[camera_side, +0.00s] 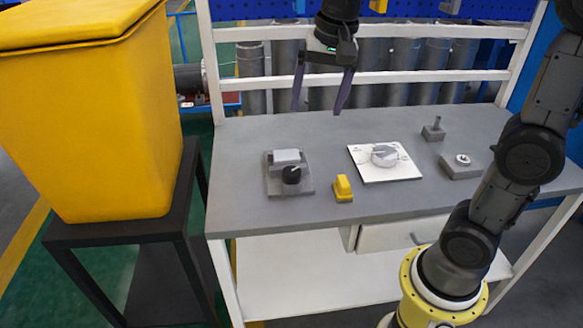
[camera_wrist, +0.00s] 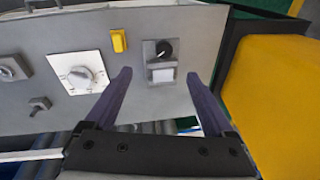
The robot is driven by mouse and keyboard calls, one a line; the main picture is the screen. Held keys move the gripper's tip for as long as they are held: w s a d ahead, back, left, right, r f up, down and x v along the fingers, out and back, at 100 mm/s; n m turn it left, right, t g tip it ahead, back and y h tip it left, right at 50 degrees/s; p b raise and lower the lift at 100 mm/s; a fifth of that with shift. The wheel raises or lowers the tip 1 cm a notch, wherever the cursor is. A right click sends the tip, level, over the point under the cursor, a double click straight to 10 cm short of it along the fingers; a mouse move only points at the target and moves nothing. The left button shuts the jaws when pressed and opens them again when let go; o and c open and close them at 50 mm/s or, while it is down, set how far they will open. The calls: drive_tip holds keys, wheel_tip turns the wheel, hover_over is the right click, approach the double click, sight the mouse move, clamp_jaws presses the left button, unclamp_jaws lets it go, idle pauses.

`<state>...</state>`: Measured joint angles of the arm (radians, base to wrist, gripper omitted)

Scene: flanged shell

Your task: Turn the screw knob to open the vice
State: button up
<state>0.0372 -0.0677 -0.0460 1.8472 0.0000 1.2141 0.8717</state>
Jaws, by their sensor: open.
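The vice (camera_side: 287,158) is a small grey block on a grey base plate at the left part of the table. Its black screw knob (camera_side: 291,175) sits on the near side of the block. In the wrist view the vice (camera_wrist: 161,75) and its black knob (camera_wrist: 164,49) show beyond the fingers, between their tips. My gripper (camera_side: 316,112) is open and empty, with its two purple fingers pointing down. It hangs above the table's far part, apart from the vice. Its fingers also show in the wrist view (camera_wrist: 160,78).
A yellow block (camera_side: 343,188) stands just right of the vice. A white plate with a round dial (camera_side: 384,156) lies further right, with two grey fixtures (camera_side: 434,130) (camera_side: 461,164) beyond it. A large yellow bin (camera_side: 100,115) stands left of the table (camera_side: 240,135).

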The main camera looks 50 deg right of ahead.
drive_tip(key=g, duration=0.1)
hover_over(291, 171)
drive_tip(key=s, duration=0.2)
wheel_tip(291, 171, down, 3)
wheel_tip(291, 171, down, 4)
drive_tip(key=w+g, duration=0.1)
drive_tip(key=w, duration=0.1)
drive_tip(key=shift+m, duration=0.4)
wheel_tip(291, 171, down, 14)
drive_tip(key=shift+r, duration=0.1)
drive_tip(key=shift+c, duration=0.3)
drive_tip(key=c, duration=1.3)
